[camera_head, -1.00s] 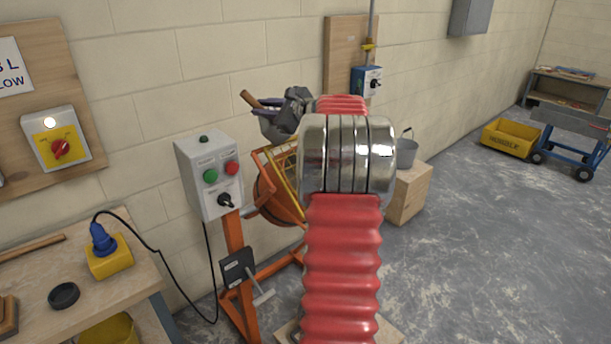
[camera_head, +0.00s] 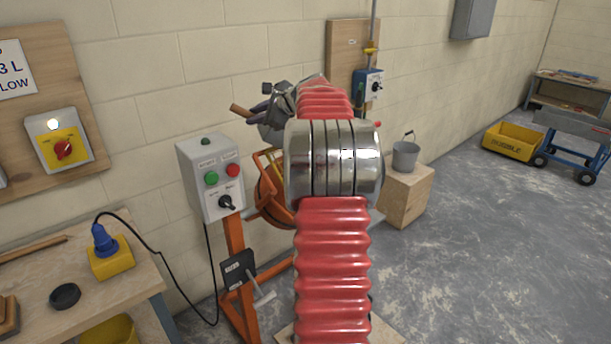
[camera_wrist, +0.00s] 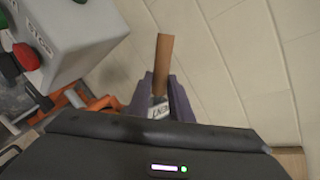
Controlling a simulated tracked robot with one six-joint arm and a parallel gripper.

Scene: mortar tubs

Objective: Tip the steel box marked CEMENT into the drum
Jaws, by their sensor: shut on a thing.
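My gripper (camera_head: 262,122) is held out above the orange mixer, close to the wall. In the wrist view its purple fingers (camera_wrist: 160,97) are shut on a short wooden handle (camera_wrist: 163,62). A small pale label with dark letters (camera_wrist: 159,110), only partly legible, shows between the fingers. The handle also sticks out to the left in the head view (camera_head: 239,110). The rest of the steel box is hidden, so its tilt cannot be told. The orange drum (camera_head: 270,190) is behind my arm and mostly covered; its mouth is not clearly visible.
A grey control box (camera_head: 207,178) with green and red buttons stands left of the drum, close to my gripper. A grey bucket (camera_head: 405,156) sits on a wooden block (camera_head: 402,196) at right. A workbench (camera_head: 115,285) is at front left.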

